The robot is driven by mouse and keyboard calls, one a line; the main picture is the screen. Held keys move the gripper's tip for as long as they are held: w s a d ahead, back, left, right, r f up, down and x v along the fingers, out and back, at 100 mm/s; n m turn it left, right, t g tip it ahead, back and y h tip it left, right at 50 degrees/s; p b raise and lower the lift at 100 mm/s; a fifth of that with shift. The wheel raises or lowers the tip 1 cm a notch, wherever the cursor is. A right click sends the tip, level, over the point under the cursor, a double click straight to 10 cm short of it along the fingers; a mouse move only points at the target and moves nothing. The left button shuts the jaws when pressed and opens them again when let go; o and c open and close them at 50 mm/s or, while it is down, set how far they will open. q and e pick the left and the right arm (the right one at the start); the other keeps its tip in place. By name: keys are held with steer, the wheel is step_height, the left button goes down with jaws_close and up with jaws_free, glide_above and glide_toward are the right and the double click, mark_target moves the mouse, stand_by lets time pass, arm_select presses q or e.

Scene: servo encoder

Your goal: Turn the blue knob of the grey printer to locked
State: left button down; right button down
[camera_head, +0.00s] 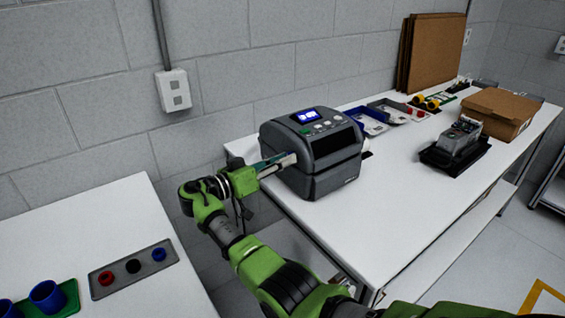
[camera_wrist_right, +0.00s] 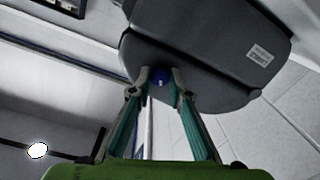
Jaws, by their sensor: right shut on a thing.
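The grey printer (camera_head: 312,152) stands on the white table with its lit display facing up. Its left side faces my right gripper (camera_head: 290,160), which reaches in from the green arm. In the right wrist view the printer (camera_wrist_right: 205,45) fills the top. The blue knob (camera_wrist_right: 160,77) sits on the printer's side, between the fingertips of my right gripper (camera_wrist_right: 160,80), which is shut on it. The knob is hidden in the head view. I cannot read whether the knob stands at locked. My left gripper is not in view.
Trays (camera_head: 388,112) lie right of the printer. A black holder with a grey device (camera_head: 458,140) and a cardboard box (camera_head: 498,112) stand farther right. A grey panel with coloured round parts (camera_head: 134,268) lies on the near left table. A gap separates the tables.

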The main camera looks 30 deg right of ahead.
steer(key=shift+d+r+n+p, duration=0.1)
steer(key=shift+n+p, duration=0.1)
steer(key=shift+n, duration=2.65)
steer(key=shift+r+n+p, duration=0.1)
steer(key=shift+n+p, duration=0.1)
steer(key=shift+n, duration=2.65)
steer(key=c, duration=1.9)
jaws_free()
steer(key=shift+f, duration=0.1)
steer(key=a, duration=0.4)
steer(key=s+a, duration=0.1)
steer(key=a, duration=0.6)
steer(key=shift+s+a+r, duration=0.25)
steer(key=shift+s+a, duration=0.15)
